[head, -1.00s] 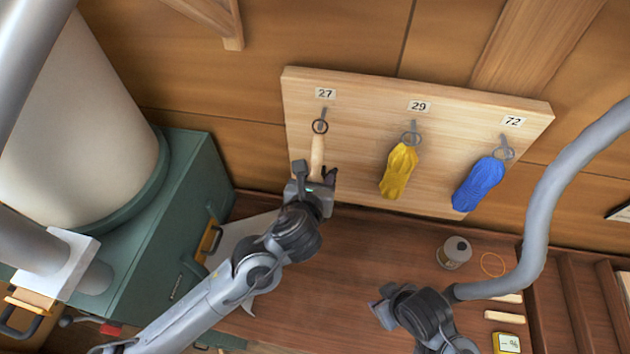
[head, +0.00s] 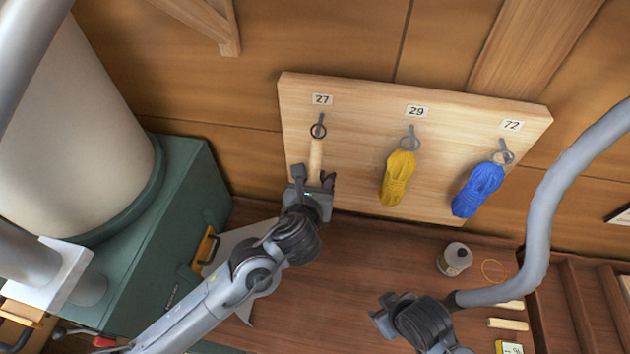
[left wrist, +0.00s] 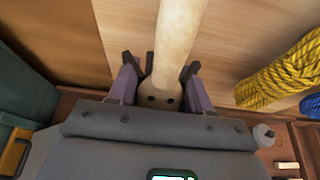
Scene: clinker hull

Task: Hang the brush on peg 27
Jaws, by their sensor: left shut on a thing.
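The brush shows as a pale wooden handle (head: 316,155) with a dark ring (head: 318,131) at its upper end. The ring is at peg 27 (head: 321,118), under the label 27; I cannot tell whether it is around the peg or just in front of it. My left gripper (head: 315,178) is shut on the lower handle, against the pegboard's lower left. In the left wrist view the handle (left wrist: 180,40) runs up between the two fingers (left wrist: 162,82). The bristle end is hidden. My right gripper (head: 382,318) is low over the bench, its jaws unclear.
The wooden pegboard (head: 360,110) also holds a yellow rope bundle (head: 398,178) on peg 29 and a blue one (head: 478,190) on peg 72. A small jar (head: 454,260) stands on the brown bench (head: 350,270). A green cabinet (head: 190,180) is left.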

